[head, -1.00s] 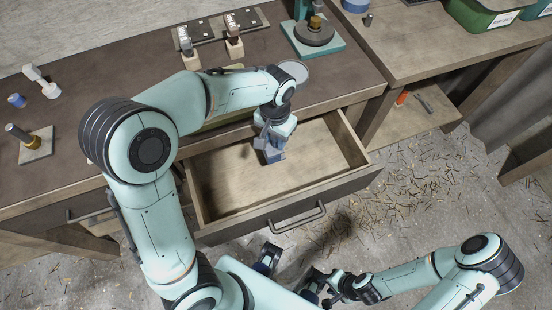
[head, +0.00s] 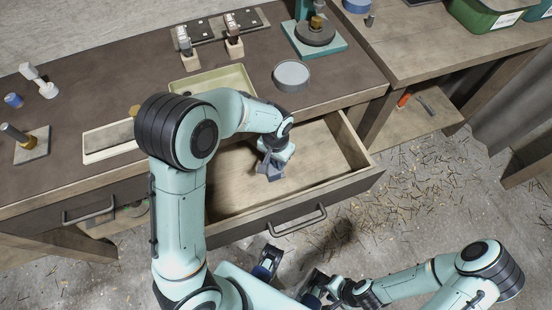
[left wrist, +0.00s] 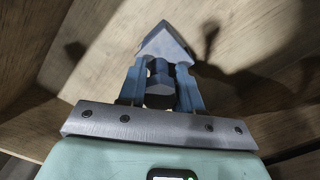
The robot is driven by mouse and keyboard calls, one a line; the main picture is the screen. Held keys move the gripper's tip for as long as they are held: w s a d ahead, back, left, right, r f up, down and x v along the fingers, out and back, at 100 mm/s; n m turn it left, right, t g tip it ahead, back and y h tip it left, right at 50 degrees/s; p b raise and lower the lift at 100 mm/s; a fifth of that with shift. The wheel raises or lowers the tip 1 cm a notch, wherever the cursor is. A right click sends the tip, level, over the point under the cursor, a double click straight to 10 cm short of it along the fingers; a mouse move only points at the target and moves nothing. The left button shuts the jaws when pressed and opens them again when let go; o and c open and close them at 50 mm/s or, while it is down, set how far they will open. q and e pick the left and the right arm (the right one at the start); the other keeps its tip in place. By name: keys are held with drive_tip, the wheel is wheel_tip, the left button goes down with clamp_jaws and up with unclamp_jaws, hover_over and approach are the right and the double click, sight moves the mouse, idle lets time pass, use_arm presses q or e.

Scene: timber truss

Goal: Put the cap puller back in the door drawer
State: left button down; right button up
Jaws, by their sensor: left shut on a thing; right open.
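My left gripper (head: 271,166) is down inside the open drawer (head: 325,150), at the left of its middle. In the left wrist view my left gripper (left wrist: 160,88) is shut on a blue-grey piece with a pointed, block-like end, which I take for the cap puller (left wrist: 166,45). The fingers cover part of it. Wooden drawer surfaces lie around it; I cannot tell whether it touches the floor. My right gripper (head: 314,288) is open and empty, low in front of the drawer.
The drawer front has a bar handle (head: 297,219). On the bench above stand a shallow yellow-green tray (head: 250,78), a grey round disc (head: 292,75) and a cream-rimmed tray (head: 108,142). The drawer's right part is bare.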

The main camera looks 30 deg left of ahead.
use_arm(q)
drive_tip(key=shift+f, duration=0.2)
drive_tip(key=c, duration=0.8)
unclamp_jaws()
drive_tip(key=shift+r, duration=0.2)
drive_tip(key=shift+r, duration=0.3)
wheel_tip(320, 180, up, 12)
drive_tip(key=shift+f+p, duration=0.25)
drive_tip(key=shift+p, duration=0.65)
